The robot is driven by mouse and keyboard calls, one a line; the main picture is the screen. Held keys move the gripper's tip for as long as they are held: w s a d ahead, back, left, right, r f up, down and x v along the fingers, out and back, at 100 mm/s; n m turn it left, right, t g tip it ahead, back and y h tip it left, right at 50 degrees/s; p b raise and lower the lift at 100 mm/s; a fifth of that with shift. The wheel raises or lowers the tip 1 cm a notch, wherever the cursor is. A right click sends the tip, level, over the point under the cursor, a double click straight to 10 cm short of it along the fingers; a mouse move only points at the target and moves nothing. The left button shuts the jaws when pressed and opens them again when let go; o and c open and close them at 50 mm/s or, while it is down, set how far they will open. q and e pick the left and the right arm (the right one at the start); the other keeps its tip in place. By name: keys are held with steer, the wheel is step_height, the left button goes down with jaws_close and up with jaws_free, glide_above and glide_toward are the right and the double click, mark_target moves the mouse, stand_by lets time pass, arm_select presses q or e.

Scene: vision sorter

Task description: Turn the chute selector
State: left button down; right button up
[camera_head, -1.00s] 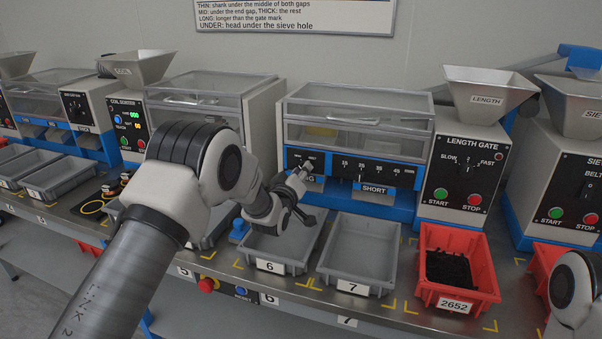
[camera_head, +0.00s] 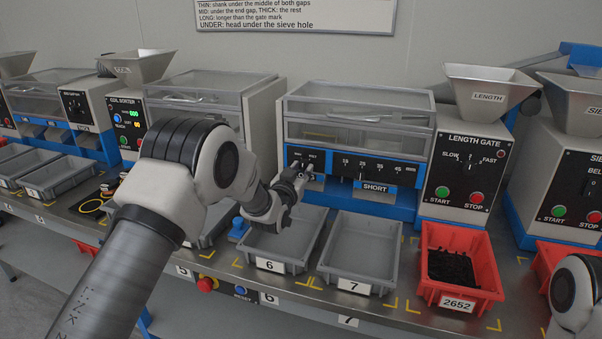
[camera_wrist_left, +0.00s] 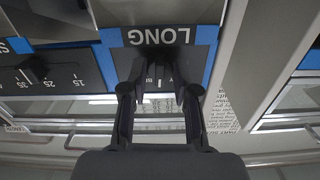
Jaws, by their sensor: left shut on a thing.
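The chute selector is on the dark front panel (camera_head: 352,167) of the length gate machine, at its left end above the left chute. My left gripper (camera_head: 303,174) reaches this spot and covers most of the selector in the head view. In the left wrist view the two dark fingers (camera_wrist_left: 160,82) are closed in on the small dark selector knob (camera_wrist_left: 158,72), which is mostly hidden between them. The LONG label (camera_wrist_left: 160,36) appears upside down just past the fingertips. The SHORT label (camera_head: 375,187) is on the chute to the right. My right gripper is out of view.
Grey bins 6 (camera_head: 270,264) and 7 (camera_head: 353,286) stand below the chutes. A red bin (camera_head: 459,294) with dark parts is to their right. The START (camera_head: 442,192) and STOP (camera_head: 476,198) buttons are on the machine's right face. A clear-walled housing (camera_head: 358,104) rises above the panel.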

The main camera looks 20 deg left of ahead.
arm_select(q)
steer(key=m, duration=0.3)
steer(key=shift+m, duration=0.3)
steer(key=shift+m+b, duration=0.45)
steer(key=shift+m, duration=1.35)
steer(key=c, duration=0.9)
jaws_free()
steer(key=s, duration=1.2)
steer(key=shift+a, duration=0.25)
